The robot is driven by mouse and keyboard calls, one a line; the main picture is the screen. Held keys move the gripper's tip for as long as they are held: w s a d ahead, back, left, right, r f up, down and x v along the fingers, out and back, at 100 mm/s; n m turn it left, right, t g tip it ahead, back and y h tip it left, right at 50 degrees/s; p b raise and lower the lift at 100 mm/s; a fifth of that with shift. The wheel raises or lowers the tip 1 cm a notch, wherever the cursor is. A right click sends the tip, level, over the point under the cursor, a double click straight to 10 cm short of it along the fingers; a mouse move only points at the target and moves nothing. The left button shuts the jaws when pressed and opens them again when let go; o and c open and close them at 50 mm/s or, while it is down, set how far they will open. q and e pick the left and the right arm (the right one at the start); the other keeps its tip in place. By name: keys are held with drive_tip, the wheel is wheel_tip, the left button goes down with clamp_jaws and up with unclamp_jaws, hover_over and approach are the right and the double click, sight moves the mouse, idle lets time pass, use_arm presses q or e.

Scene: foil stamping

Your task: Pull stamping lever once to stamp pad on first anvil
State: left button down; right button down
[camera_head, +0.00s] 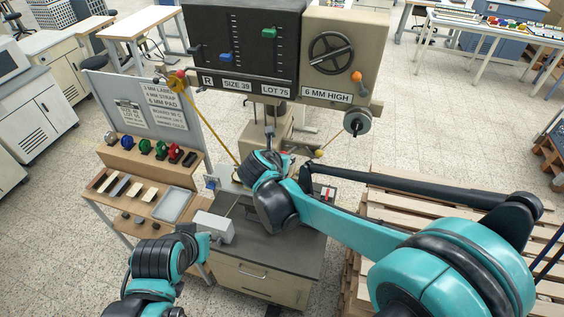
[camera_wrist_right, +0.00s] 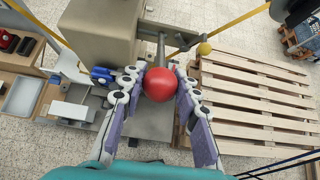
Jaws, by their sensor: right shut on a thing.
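The stamping lever's red ball knob (camera_wrist_right: 160,84) sits between the fingers of my right gripper (camera_wrist_right: 160,72) in the right wrist view. Its grey rod (camera_wrist_right: 161,48) runs away toward the press. The right gripper is shut on the knob; in the head view my right wrist hides most of the lever. The stamping press (camera_head: 243,40) stands at top centre, with signs reading R, SIZE 39, LOT 75 and 6 MM HIGH. The anvils and any pad are hidden or too small to tell. My left gripper (camera_head: 205,241) is low left, beside a light grey block (camera_head: 213,226); its jaw opening is unclear.
A wooden side bench (camera_head: 130,160) at left holds coloured knobs, several small pieces and a grey tray (camera_head: 172,204). A sign board (camera_head: 150,103) stands behind it. A dark-topped cabinet (camera_head: 265,272) is below the press. Wooden pallets (camera_head: 400,240) are stacked at right.

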drive_tip(key=f, duration=0.1)
drive_tip(key=s+f+b, duration=0.1)
drive_tip(key=b, duration=0.1)
drive_tip(key=shift+s+a+f, duration=0.25)
drive_tip(key=shift+f, duration=0.15)
drive_tip(key=shift+b, duration=0.3)
drive_tip(key=f+b, duration=0.1)
drive_tip(key=s+f+b, duration=0.1)
drive_tip(key=shift+a+f, duration=0.2)
drive_tip(key=shift+f, duration=0.15)
drive_tip(key=f+b, duration=0.1)
drive_tip(key=s+f+b, duration=0.1)
drive_tip(key=f, duration=0.1)
drive_tip(key=shift+a+b, duration=0.15)
drive_tip(key=shift+b, duration=0.25)
